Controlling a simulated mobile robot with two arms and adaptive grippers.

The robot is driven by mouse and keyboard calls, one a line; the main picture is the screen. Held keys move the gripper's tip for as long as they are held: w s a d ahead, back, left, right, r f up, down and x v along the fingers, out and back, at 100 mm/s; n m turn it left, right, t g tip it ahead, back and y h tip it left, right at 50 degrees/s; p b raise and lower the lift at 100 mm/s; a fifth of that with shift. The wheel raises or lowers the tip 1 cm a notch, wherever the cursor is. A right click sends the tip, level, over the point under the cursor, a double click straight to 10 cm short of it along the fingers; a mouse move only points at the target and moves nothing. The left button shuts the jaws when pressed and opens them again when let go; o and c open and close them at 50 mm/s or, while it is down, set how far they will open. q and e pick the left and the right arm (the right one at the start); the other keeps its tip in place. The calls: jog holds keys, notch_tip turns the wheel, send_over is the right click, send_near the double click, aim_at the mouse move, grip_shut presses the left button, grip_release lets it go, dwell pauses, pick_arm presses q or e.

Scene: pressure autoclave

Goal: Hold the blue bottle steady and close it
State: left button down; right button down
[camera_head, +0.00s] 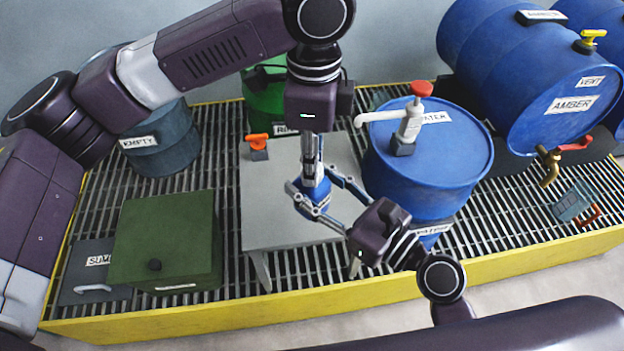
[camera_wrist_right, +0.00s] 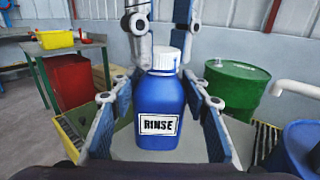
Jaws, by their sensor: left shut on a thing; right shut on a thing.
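The blue bottle (camera_head: 311,190) labelled RINSE stands upright over the grey stand; it fills the middle of the right wrist view (camera_wrist_right: 160,108). A white cap (camera_wrist_right: 166,59) sits at its neck; I cannot tell how tightly. My right gripper (camera_head: 318,197) comes in from the lower right and is shut around the bottle body, one finger on each side (camera_wrist_right: 157,88). My left gripper (camera_head: 312,172) points straight down from above and is shut on the cap, its fingers on both sides of it. In the head view the cap is hidden by the left gripper.
The grey stand (camera_head: 275,220) is mostly clear. A blue WATER drum (camera_head: 430,170) with a pump is close on the right. An orange-handled item (camera_head: 258,145) lies behind left. A green box (camera_head: 165,240) sits left. A blue AMBER drum (camera_head: 545,75) lies at the far right.

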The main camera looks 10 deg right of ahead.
pick_arm(q)
jog(key=m, duration=0.5)
jog(key=shift+a, duration=0.1)
jog(key=m, duration=0.7)
jog(key=shift+w, duration=0.1)
jog(key=c, duration=1.5)
grip_release()
notch_tip(320, 180, up, 12)
